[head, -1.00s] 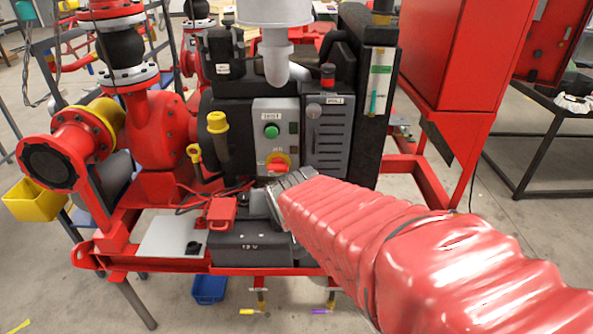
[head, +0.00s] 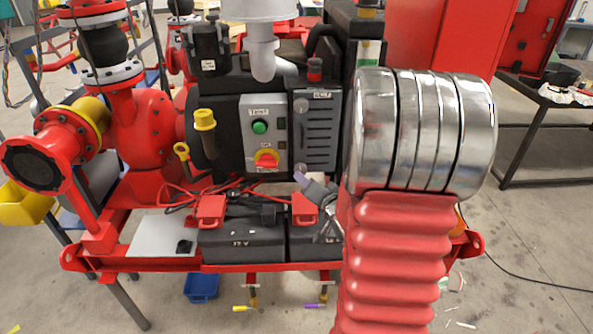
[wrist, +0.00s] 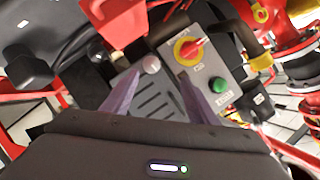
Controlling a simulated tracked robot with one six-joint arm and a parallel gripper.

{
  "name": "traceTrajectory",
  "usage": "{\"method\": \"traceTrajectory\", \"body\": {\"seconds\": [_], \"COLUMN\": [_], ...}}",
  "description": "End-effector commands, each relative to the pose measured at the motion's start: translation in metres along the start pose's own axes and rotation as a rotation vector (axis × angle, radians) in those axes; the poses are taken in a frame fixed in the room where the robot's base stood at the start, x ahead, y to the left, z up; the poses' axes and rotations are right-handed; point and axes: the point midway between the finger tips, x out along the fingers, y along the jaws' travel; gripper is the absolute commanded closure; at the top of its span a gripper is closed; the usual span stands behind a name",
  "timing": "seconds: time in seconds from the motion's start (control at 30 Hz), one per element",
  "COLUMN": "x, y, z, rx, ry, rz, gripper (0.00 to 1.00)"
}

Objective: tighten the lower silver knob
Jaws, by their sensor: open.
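The lower silver knob (wrist: 151,64) is a small round knob at one end of the slotted grey panel in the wrist view, which shows the scene roughly upside down. It appears near the left fingertip, between the two purple fingers. My gripper (wrist: 160,75) is open and empty; I cannot tell how far its tips are from the knob. In the head view my gripper (head: 301,177) is near the panel's bottom, partly hidden by my arm. The slotted panel (head: 318,135) also carries an upper silver knob (head: 299,105). The lower knob cannot be made out clearly there.
Beside the panel is a control box with a green button (head: 260,127) and a red-on-yellow rotary switch (head: 267,158). Black batteries (head: 240,243) with red terminal covers (head: 208,210) and cables sit below. A yellow-capped pipe (head: 205,120) stands to the left.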

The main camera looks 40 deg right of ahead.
Motion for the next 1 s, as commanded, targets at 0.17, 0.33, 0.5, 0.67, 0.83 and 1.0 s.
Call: {"method": "traceTrajectory", "body": {"seconds": [0.17,0.33,0.5,0.67,0.83,1.0], "x": [0.001,-0.002,-0.002,-0.002,0.002,0.016], "y": [0.03,0.041,0.042,0.042,0.041,0.039], "z": [-0.001,-0.002,-0.003,-0.003,-0.003,-0.003], "rx": [0.15,0.236,0.249,0.248,0.247,0.246], "ry": [0.028,0.043,0.046,0.045,0.045,0.043], "rz": [-0.075,-0.129,-0.141,-0.141,-0.141,-0.141], "gripper": [0.47,0.47,0.47,0.47,0.47,0.47]}}
